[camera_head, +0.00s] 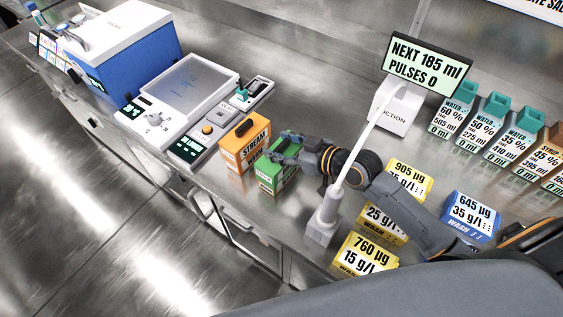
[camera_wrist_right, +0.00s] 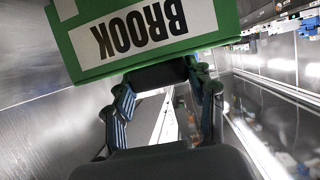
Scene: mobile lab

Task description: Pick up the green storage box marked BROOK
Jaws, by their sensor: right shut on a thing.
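The green storage box (camera_head: 278,179) stands beside the orange STREAM box (camera_head: 244,147) near the counter's front edge. In the right wrist view the green box (camera_wrist_right: 195,52) fills the top, with the word BROOK on its white label. My right gripper (camera_head: 284,148) is at the top of the green box. In the wrist view its fingers (camera_wrist_right: 165,95) are on either side of the box's dark handle and shut on it. I cannot tell whether the box's base touches the counter. My left gripper is not in view.
A white suction stand (camera_head: 398,108) with a display and a pale nozzle column (camera_head: 329,210) stand close to my right arm. Yellow boxes (camera_head: 368,254) and a blue box (camera_head: 470,215) lie right. A control panel (camera_head: 195,140) is left of the orange box.

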